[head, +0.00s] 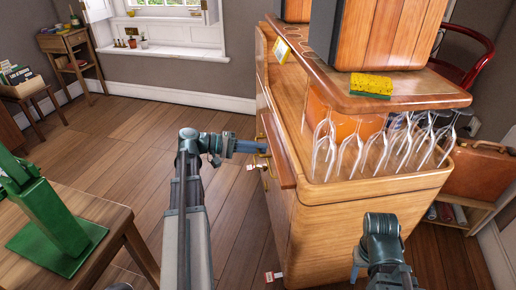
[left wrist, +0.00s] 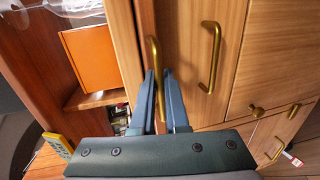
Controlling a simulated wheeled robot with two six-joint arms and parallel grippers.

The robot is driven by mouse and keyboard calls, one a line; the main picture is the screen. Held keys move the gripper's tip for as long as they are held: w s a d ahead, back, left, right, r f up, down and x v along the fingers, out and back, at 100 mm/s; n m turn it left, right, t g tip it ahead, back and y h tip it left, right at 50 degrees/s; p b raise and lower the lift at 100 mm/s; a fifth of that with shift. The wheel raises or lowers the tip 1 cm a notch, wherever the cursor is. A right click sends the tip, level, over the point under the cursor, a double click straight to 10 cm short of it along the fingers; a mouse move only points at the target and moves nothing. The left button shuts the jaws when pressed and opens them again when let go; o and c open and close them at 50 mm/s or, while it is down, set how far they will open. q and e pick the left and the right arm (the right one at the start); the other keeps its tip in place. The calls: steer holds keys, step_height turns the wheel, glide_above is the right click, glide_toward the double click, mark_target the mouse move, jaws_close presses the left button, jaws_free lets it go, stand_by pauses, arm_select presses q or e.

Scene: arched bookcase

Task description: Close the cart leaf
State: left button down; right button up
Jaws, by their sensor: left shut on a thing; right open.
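The wooden cart (head: 345,215) stands right of centre in the head view. Its leaf (head: 278,150) is a narrow reddish-brown panel that shows edge-on at the cart's left side, standing a little out from it. My left gripper (head: 262,147) reaches it from the left. In the left wrist view, the left gripper (left wrist: 160,75) is shut on a brass handle (left wrist: 154,55), with a finger on each side. A second brass handle (left wrist: 211,55) is on the panel to the right. My right gripper (head: 359,262) is open in front of the cart, its fingers partly hidden.
Stemmed glasses (head: 350,150) hang below the cart's upper shelf, which bears a yellow sponge (head: 371,85). An orange box (left wrist: 90,55) shows inside. A table (head: 90,210) with a green object stands at left.

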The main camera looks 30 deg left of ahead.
mark_target(272, 144)
stand_by(0.6)
arm_select(q)
steer(key=x, duration=0.2)
steer(key=r+x, duration=0.1)
steer(key=x, duration=0.1)
steer(key=shift+w+d+f, duration=0.1)
steer(key=shift+w+d, duration=0.05)
steer(key=shift+w, duration=0.05)
steer(key=c, duration=0.9)
jaws_free()
steer(key=shift+w, duration=0.1)
